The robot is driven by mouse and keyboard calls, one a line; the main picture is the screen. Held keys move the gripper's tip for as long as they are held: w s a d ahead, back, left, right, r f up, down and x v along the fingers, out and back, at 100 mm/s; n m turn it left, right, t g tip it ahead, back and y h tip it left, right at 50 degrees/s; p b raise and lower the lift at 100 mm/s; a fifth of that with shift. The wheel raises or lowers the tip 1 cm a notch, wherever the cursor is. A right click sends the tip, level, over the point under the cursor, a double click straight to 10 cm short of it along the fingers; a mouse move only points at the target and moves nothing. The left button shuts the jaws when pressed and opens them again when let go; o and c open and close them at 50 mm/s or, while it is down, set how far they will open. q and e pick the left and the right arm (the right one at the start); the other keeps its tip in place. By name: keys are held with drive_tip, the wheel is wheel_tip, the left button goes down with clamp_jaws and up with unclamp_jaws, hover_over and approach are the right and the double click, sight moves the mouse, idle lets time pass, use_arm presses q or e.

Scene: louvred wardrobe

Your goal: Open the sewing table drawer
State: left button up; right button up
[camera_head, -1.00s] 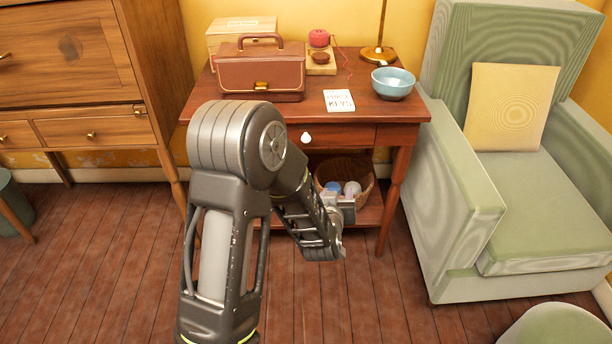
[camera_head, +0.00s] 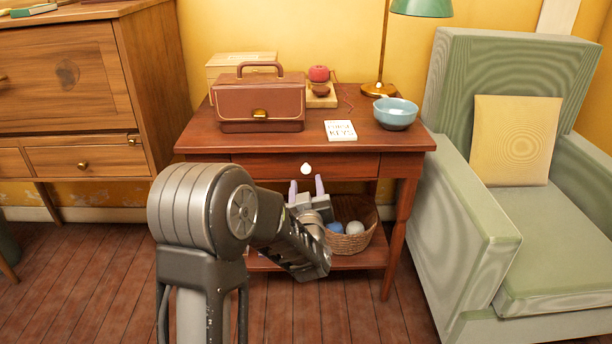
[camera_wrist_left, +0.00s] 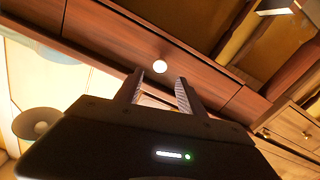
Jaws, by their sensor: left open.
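The sewing table (camera_head: 200,138) is a reddish-brown wooden table with a lower shelf. Its drawer (camera_head: 350,165) looks shut, with a white round knob (camera_head: 306,168) on the front. My left gripper (camera_head: 306,187) is open and empty, its two pale fingers pointing up just below the knob and apart from it. In the left wrist view the knob (camera_wrist_left: 160,66) sits ahead of the open fingertips, roughly between their lines and beyond them. My right gripper is not in view.
On the tabletop stand a brown sewing case (camera_head: 260,103), a white card (camera_head: 340,130), a blue bowl (camera_head: 395,112) and a lamp (camera_head: 382,50). A basket (camera_head: 352,240) sits on the lower shelf. A green armchair (camera_head: 470,230) stands close on the right, a wooden cabinet (camera_head: 140,90) on the left.

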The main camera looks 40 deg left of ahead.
sight(306, 170)
use_arm(q)
drive_tip(key=b+x, duration=0.1)
drive_tip(key=x, duration=0.5)
drive_tip(key=shift+c, duration=0.4)
clamp_jaws()
idle(0.9)
